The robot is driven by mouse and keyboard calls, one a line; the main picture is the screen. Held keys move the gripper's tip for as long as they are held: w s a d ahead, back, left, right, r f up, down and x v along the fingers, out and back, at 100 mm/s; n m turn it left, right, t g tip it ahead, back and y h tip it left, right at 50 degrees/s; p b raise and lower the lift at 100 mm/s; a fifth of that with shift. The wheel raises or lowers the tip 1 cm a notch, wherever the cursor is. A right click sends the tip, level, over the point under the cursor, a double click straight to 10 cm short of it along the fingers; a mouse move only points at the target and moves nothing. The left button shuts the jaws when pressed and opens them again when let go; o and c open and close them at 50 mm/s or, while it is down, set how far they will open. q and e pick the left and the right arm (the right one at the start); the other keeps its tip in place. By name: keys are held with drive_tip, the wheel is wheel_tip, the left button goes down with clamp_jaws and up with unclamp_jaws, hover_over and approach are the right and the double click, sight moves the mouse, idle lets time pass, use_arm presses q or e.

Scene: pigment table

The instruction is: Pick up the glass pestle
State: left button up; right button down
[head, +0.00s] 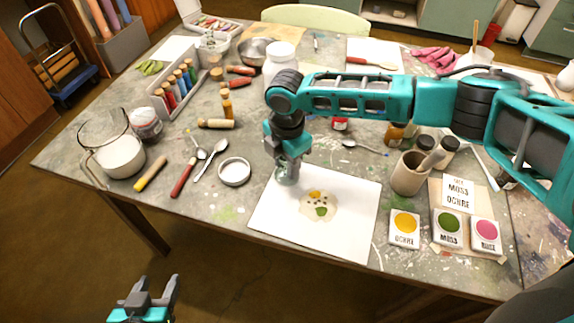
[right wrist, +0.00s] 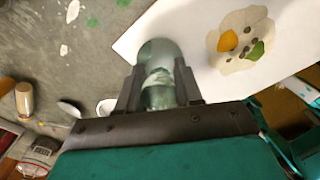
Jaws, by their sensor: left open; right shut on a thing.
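The glass pestle (right wrist: 160,50) is a clear, greenish glass piece with a rounded end. My right gripper (right wrist: 157,80) is shut on it, with one finger on each side. In the head view the pestle (head: 287,179) shows below the right gripper (head: 288,166), at the upper left edge of the white sheet (head: 350,190). I cannot tell whether it touches the surface. Its upper part is hidden by the fingers. My left gripper (head: 154,285) is open and empty, low in the picture, in front of the table's near edge.
A tan patch with yellow and green pigment (head: 318,206) lies on the sheet. A mortar-like cup (head: 408,174) and labelled pigment pans (head: 405,228) stand to the right. A glass jug (head: 118,158) stands at far left.

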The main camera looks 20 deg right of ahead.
drive_tip(key=shift+f, duration=0.1)
wheel_tip(320, 180, up, 20)
drive_tip(key=p, duration=0.2)
